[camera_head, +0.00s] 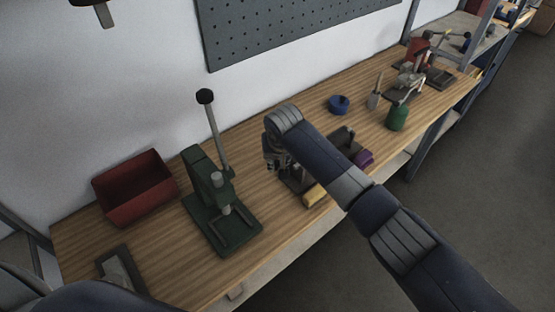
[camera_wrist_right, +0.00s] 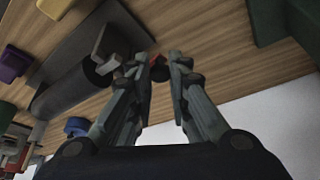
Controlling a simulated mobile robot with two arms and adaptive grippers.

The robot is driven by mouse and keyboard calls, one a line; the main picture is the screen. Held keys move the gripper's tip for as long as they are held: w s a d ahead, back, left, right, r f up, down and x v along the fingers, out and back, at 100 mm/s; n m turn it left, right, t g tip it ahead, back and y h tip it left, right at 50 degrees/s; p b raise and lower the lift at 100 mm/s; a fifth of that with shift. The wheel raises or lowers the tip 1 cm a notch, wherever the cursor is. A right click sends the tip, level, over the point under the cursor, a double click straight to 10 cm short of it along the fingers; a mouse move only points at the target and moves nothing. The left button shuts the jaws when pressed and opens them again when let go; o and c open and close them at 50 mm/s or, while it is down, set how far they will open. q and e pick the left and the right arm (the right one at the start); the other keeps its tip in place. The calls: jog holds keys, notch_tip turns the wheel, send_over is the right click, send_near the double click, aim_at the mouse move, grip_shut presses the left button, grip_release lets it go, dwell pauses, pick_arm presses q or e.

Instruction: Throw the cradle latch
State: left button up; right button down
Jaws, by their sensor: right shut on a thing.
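The cradle (camera_wrist_right: 100,47) is a dark grey plate with a dark cylinder (camera_wrist_right: 72,92) lying on it, seen in the right wrist view. In the head view it is partly hidden behind my right arm, and a dark part of it (camera_head: 295,182) shows below the gripper. My right gripper (camera_wrist_right: 160,70) reaches down at its end, with fingers closed in around a small red-tipped piece (camera_wrist_right: 134,68), which appears to be the latch. The fingers cover most of it. In the head view the right gripper (camera_head: 276,164) is beside the cradle.
A green lever press (camera_head: 205,190) stands left of my right gripper, and a red bin (camera_head: 135,187) is beyond it. Yellow (camera_head: 314,194) and purple (camera_head: 364,158) blocks lie near the front edge.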

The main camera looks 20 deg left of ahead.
jog(key=shift+w+a+r, duration=0.1)
jog(key=shift+w+r, duration=0.05)
jog(key=shift+r, duration=0.15)
jog(key=c, duration=1.5)
grip_release()
pick_arm(q)
jog(key=shift+s+a, duration=0.15)
jog(key=shift+s, duration=0.7)
pick_arm(e)
jog(key=shift+o, duration=0.3)
jog(key=shift+f, duration=0.15)
pick_arm(q)
jog(key=shift+w, duration=0.2)
pick_arm(e)
jog(key=v, duration=1.2)
